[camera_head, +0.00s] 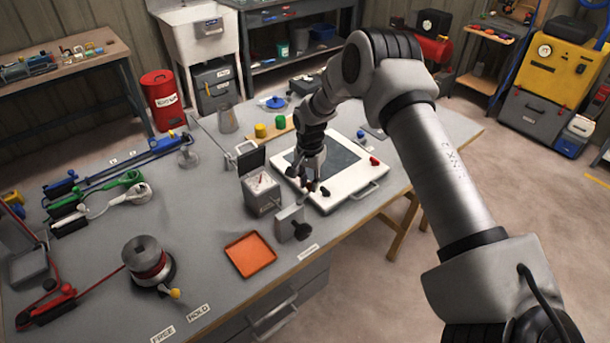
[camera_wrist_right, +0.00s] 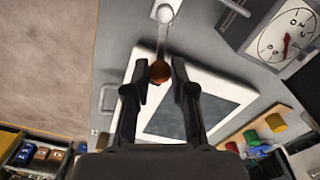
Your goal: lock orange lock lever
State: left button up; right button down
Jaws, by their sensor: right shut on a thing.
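The orange lock lever shows in the wrist view as a round orange-brown knob (camera_wrist_right: 160,72) on a slim grey arm, with a pale round end at the top of the picture. My right gripper (camera_wrist_right: 160,88) has its two dark fingers on either side of the knob and is shut on it. In the head view my right gripper (camera_head: 313,181) reaches down at the near left part of a white framed board (camera_head: 342,198). The fingers largely hide the lever there. My left gripper is not in view.
A grey box with a dial (camera_head: 262,195) and a small grey block with a black knob (camera_head: 292,223) stand close left of my gripper. An orange tray (camera_head: 251,255) lies nearer. A winch drum (camera_head: 148,262) and colored clamps (camera_head: 120,190) are further left. The bench between is mostly clear.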

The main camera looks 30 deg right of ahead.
jog(key=shift+s+d+f+m+p, duration=0.1)
jog(key=shift+s+m+p, duration=0.4)
jog(key=shift+m, duration=0.35)
jog(key=shift+s+r+m+p, duration=0.1)
jog(key=shift+s+m+p, duration=0.2)
jog(key=shift+m+p, duration=0.45)
jog(key=shift+s+d+f+m+p, duration=0.1)
jog(key=shift+s+m+p, duration=0.35)
jog(key=shift+m, duration=0.45)
jog(key=c, duration=1)
grip_release()
jog(key=shift+f, duration=0.1)
jog(key=shift+w+d, duration=0.1)
jog(key=shift+d, duration=0.05)
notch_tip(320, 180, up, 12)
